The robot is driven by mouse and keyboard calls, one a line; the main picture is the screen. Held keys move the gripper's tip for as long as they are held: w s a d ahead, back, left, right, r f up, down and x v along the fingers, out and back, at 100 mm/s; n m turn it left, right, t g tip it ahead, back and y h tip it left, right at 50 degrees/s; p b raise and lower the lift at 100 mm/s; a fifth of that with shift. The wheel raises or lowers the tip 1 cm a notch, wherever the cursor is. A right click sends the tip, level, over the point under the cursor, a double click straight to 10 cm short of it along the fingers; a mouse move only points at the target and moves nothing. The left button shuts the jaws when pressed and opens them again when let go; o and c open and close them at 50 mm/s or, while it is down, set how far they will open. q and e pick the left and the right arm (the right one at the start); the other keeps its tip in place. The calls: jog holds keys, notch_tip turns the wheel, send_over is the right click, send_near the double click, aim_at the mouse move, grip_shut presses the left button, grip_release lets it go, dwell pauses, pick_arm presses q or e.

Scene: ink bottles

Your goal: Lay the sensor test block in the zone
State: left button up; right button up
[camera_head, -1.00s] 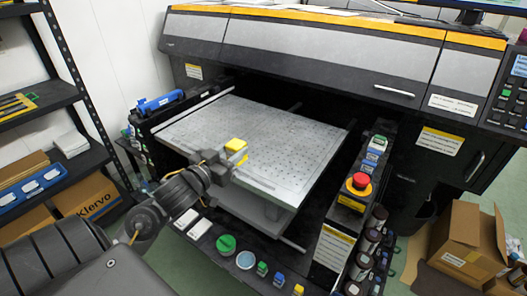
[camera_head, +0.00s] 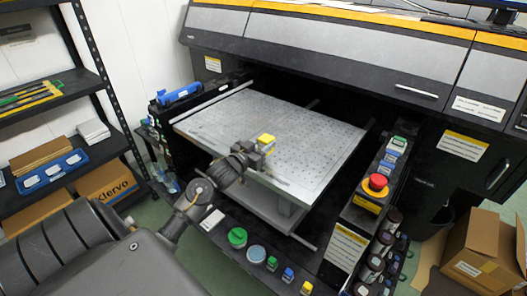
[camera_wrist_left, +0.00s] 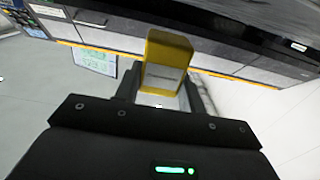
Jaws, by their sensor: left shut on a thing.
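The yellow block (camera_head: 266,139), which I take to be the sensor test block, is held above the near part of the perforated grey printer bed (camera_head: 310,125). My left gripper (camera_head: 256,149) is shut on it. In the left wrist view the block (camera_wrist_left: 167,62) stands out between the two dark fingers (camera_wrist_left: 160,92), with a paler face below its yellow top. The gap between block and bed is hard to judge. I cannot make out a marked zone on the bed. My right gripper is not in view.
The large printer body (camera_head: 330,45) stands behind the bed. A red emergency button (camera_head: 376,184) and dark bottles (camera_head: 375,262) are at the right. Small caps and bottles, including a green one (camera_head: 238,237), stand in front. A shelf (camera_head: 75,100) is at the left. Most of the bed is clear.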

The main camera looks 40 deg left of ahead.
pick_arm(q)
jog(key=shift+w+a+f, duration=0.1)
jog(key=shift+w+f, duration=0.15)
jog(key=shift+f, duration=0.1)
notch_tip(320, 180, down, 2)
jog(key=shift+f+p, duration=0.15)
jog(key=shift+p, duration=0.2)
jog(key=shift+f, duration=0.3)
jog(key=shift+f, duration=0.1)
jog(key=o, duration=1)
jog(key=s+b, duration=0.1)
jog(key=s, duration=1.1)
